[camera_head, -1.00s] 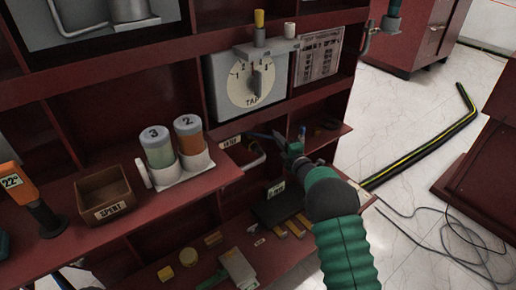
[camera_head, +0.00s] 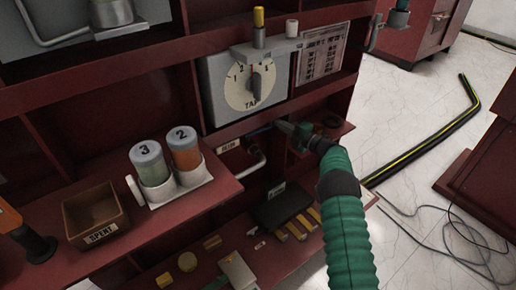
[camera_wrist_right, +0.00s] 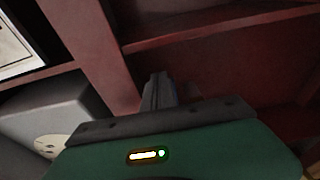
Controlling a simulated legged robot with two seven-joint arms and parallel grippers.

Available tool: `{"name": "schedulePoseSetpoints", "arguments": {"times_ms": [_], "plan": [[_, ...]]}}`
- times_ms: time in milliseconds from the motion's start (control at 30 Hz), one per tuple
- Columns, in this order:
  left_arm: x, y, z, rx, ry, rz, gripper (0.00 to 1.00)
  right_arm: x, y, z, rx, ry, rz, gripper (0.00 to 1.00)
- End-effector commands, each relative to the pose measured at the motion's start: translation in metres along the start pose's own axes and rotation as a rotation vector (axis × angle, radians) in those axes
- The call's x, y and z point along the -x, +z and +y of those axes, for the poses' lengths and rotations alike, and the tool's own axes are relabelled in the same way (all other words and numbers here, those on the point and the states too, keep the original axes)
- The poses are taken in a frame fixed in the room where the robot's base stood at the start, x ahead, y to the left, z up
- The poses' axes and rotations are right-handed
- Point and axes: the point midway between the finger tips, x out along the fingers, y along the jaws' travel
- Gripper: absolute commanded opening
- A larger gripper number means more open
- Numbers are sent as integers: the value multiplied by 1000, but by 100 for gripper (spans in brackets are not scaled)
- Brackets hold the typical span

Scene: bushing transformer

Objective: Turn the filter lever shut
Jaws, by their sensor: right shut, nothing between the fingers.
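My right gripper (camera_head: 284,127) is shut and empty. In the head view it is at the lower shelf opening, just below the tap box, with its tips close to a small blue handle (camera_head: 260,130) on a pale bent pipe (camera_head: 258,160). I cannot tell whether they touch. No lever is clearly marked as the filter's; the blue handle is partly hidden by shadow and the shelf edge. Two numbered canisters, 3 (camera_head: 151,164) and 2 (camera_head: 184,147), stand in a white holder on the left. In the right wrist view the shut fingers (camera_wrist_right: 158,90) point at red shelf panels.
The tap box (camera_head: 248,84) with its dial is above my gripper. A box marked SPENT (camera_head: 94,210) stands at left. A black case (camera_head: 281,207) and small yellow parts lie on the lower shelf. Hose (camera_head: 430,143) and cables lie on the floor at right.

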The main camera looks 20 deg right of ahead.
Motion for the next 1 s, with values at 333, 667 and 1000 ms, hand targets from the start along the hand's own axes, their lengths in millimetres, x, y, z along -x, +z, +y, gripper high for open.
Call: {"name": "schedulePoseSetpoints", "arguments": {"times_ms": [333,667,1000], "plan": [[2,0,0,0,0,0,0,-1,-1,0,0,0,0,0],[2,0,0,0,0,0,0,-1,-1,0,0,0,0,0],[1,0,0,0,0,0,0,-5,-6,-1,0,1,4,0]]}}
